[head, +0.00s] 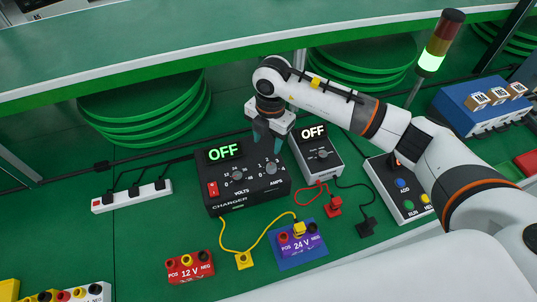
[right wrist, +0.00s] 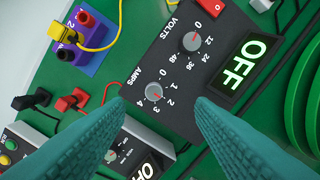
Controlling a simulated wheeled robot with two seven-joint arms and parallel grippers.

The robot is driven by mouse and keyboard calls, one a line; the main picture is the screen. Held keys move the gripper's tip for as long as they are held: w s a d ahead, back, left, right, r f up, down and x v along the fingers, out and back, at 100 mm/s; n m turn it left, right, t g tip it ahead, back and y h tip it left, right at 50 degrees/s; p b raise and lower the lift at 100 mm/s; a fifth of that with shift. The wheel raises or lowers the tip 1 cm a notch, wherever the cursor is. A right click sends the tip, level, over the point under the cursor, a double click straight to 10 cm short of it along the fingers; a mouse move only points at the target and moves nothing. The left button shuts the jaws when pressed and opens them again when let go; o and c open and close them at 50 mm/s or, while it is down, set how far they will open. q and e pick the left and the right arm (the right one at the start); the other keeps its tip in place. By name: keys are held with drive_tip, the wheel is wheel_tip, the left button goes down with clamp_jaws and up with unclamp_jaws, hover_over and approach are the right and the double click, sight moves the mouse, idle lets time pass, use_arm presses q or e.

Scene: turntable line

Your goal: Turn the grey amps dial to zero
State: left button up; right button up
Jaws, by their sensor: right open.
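The grey amps dial (head: 271,168) is on the right of the black charger's (head: 230,205) sloped face. In the right wrist view the amps dial (right wrist: 153,92) has a numbered scale around it; I cannot tell surely which number its pointer meets. My right gripper (head: 268,146) is above and just behind the dial. Its two teal fingers are open and empty; in the right wrist view the dial appears between the tips (right wrist: 160,104), with no visible contact. The charger's display (head: 224,152) reads OFF. My left gripper is not in view.
The grey volts dial (head: 238,176) and red switch (head: 213,189) are left of the amps dial. A second unit (head: 318,155) reading OFF stands close on the right. A purple 24 V battery (head: 301,245) with a yellow cable and a red 12 V battery (head: 190,267) lie in front.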

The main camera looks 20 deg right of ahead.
sight(271, 166)
drive_tip(key=shift+h, duration=0.3)
drive_tip(key=f, duration=0.3)
drive_tip(key=f+p, duration=0.1)
drive_tip(key=f, duration=0.3)
drive_tip(key=d+f+p, duration=0.1)
drive_tip(key=f, duration=0.2)
drive_tip(key=shift+f, duration=0.75)
drive_tip(key=c, duration=1)
